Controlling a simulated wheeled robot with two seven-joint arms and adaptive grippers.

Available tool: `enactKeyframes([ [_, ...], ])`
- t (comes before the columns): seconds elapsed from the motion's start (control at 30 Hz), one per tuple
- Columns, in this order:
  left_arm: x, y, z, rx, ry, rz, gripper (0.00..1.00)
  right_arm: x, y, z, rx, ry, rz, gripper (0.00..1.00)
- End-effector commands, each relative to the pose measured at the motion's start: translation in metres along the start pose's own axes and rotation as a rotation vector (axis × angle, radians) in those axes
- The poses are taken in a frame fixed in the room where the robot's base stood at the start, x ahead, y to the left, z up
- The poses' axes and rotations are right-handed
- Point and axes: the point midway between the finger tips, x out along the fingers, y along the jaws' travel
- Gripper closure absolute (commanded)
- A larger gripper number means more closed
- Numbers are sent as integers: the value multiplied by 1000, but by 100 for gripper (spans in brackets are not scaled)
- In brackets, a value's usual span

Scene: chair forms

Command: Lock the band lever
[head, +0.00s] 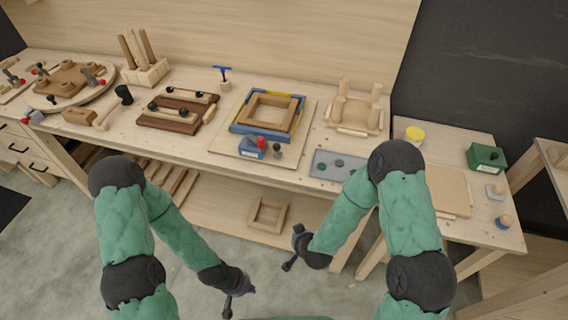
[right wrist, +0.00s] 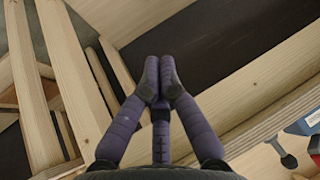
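The band lever, a red handle (head: 261,142) on a small blue base (head: 251,149), sits at the front of the wooden board by the blue and yellow banded frame (head: 267,113). A grey knob (head: 277,151) stands right of it. Part of the blue and red piece shows at the right edge of the right wrist view (right wrist: 309,128). My left gripper (head: 228,309) hangs low before the bench, empty; its finger gap is too small to tell. My right gripper (head: 288,265) is below the bench front, also empty. In the right wrist view its fingertips (right wrist: 160,80) meet. Both are well apart from the lever.
The bench (head: 210,149) carries a round board with clamps (head: 75,85), dark wooden strips (head: 170,118), a peg block (head: 146,73) and a grey tray (head: 325,164). A side table to the right holds a green box (head: 486,157). A small wooden frame (head: 267,214) lies on the lower shelf.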

Motion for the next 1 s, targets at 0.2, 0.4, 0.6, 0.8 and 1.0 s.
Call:
enactKeyframes([
  [0.2,24,-8,-1,0,0,0,100,4,-36,-62,-101,345,36,100],
  [0.4,42,-15,-1,0,0,0,100,-24,-72,-107,-170,672,85,100],
  [0.6,56,-20,-2,0,0,0,100,-66,-99,-127,-205,946,141,100],
  [0.8,63,-22,-2,0,0,0,100,-96,-112,-130,-213,1097,180,100],
  [1.0,63,-23,-2,0,0,0,100,-104,-114,-130,-213,1132,193,100],
])
